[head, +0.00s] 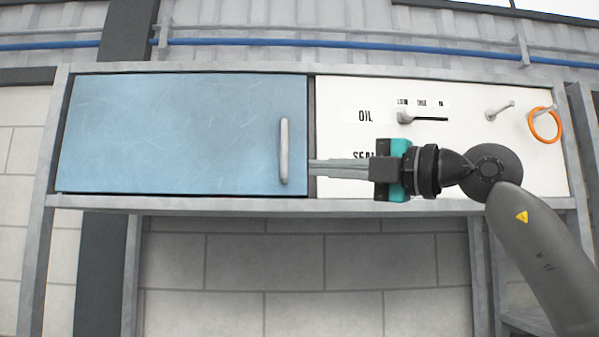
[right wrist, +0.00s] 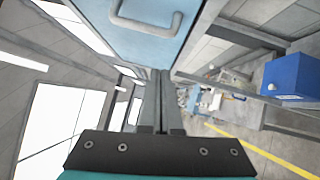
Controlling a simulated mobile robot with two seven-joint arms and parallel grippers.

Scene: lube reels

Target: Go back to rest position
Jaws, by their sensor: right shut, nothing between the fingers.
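My right gripper (head: 312,167) is shut and empty. In the head view its fingers point left, with the tips at the right edge of the blue cabinet door (head: 180,135), just right of the door's handle (head: 284,150). The right wrist view shows my gripper's fingers (right wrist: 159,85) together, with the blue door (right wrist: 150,40) and its handle (right wrist: 146,22) above them. I cannot tell whether the tips touch the door. The door looks shut in the head view. My left gripper is not in view.
A white panel (head: 470,150) right of the door bears the word OIL, a slider knob (head: 404,117), a peg (head: 499,111) and an orange ring (head: 545,124) on another peg. My arm covers part of the panel. A grey shelf frame (head: 300,205) runs below.

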